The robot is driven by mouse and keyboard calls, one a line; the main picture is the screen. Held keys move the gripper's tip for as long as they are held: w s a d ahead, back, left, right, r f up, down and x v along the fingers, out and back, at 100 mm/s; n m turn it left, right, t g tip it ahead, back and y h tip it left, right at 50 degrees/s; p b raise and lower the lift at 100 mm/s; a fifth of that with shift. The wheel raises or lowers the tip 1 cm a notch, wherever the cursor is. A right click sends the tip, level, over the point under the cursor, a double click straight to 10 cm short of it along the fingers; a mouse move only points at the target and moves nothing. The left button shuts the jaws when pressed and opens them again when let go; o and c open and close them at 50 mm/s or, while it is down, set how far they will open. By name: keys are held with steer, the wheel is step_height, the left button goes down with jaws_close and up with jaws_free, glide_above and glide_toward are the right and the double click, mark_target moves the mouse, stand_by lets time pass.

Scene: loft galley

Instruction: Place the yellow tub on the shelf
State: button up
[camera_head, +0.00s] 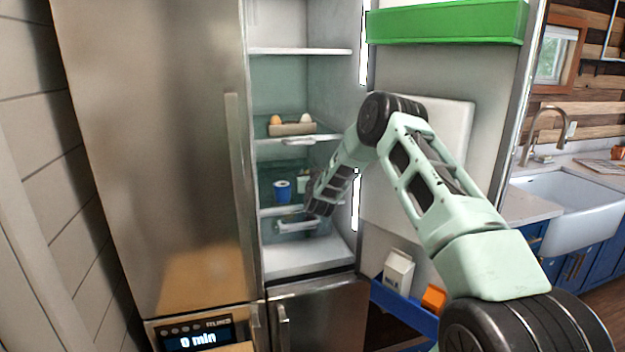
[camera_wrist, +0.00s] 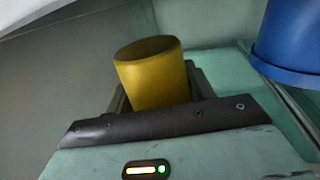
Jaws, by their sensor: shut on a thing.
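The yellow tub (camera_wrist: 150,72) shows in the wrist view, upright and slightly tilted between the jaws. My gripper (camera_wrist: 158,100) is shut on it. In the head view my gripper (camera_head: 316,204) reaches into the open fridge, near the front of the lower shelf (camera_head: 268,211); the arm hides the tub there. A blue tub (camera_head: 282,191) stands on that shelf to the left of the gripper. It also shows in the wrist view (camera_wrist: 290,40), at the upper right, apart from the yellow tub. Whether the yellow tub touches the shelf cannot be told.
A tray of eggs (camera_head: 292,128) sits on the shelf above. A small pale item (camera_head: 303,184) stands right of the blue tub, partly hidden. The open fridge door on the right holds a white carton (camera_head: 398,272) and an orange box (camera_head: 433,297). The fridge bottom (camera_head: 300,255) is bare.

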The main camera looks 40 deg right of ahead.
step_height(320, 180, down, 3)
steer(key=shift+r+p, duration=0.15)
steer(key=shift+p, duration=0.6)
steer(key=shift+f+b, duration=0.3)
steer(key=o, duration=1)
steer(key=shift+o, duration=0.2)
steer(key=shift+r, duration=0.1)
steer(key=shift+r+p, duration=0.15)
steer(key=shift+p, duration=0.2)
steer(key=b+v, duration=0.6)
steer(key=v, duration=0.6)
